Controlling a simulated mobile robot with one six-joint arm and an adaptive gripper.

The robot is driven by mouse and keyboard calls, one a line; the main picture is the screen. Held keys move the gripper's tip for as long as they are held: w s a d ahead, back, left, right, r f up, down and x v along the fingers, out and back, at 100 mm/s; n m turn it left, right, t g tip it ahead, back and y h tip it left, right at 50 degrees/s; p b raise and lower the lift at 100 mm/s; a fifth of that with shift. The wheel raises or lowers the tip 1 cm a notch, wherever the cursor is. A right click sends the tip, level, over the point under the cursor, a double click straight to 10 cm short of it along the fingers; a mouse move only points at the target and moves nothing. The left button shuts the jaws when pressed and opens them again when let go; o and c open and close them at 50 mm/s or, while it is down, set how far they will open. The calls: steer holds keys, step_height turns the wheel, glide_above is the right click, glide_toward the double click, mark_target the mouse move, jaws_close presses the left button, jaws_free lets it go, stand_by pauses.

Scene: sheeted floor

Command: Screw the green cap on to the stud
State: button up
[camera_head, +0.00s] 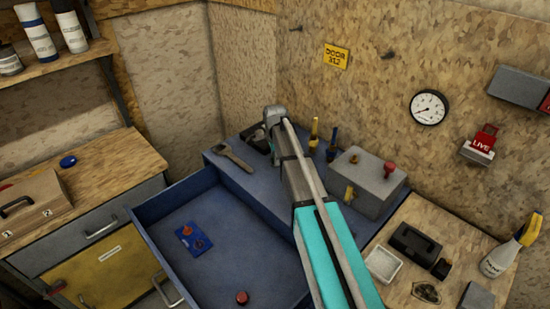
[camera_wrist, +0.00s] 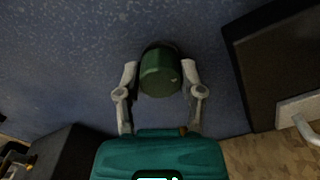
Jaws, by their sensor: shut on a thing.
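In the wrist view the green cap (camera_wrist: 160,80) sits between the two fingers of my gripper (camera_wrist: 160,68), which is shut on it. Behind the cap is a blue speckled surface, and a dark edge shows just beyond the cap's far side. I cannot tell whether the cap touches anything there. In the head view my arm hides the cap and the fingertips, over the blue worktop (camera_head: 222,166). I cannot make out the stud in either view.
A wrench (camera_head: 235,157) and upright screwdrivers (camera_head: 313,135) are on the worktop near my arm. A grey box (camera_head: 362,185) with a red knob (camera_head: 389,169) stands to the right. An open blue drawer (camera_head: 225,215) in front holds a blue block (camera_head: 186,236) and a red cap (camera_head: 242,297).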

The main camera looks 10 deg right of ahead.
steer(key=shift+m, duration=0.8)
steer(key=o, duration=1.2)
steer(key=shift+o, duration=0.2)
steer(key=shift+c, duration=0.8)
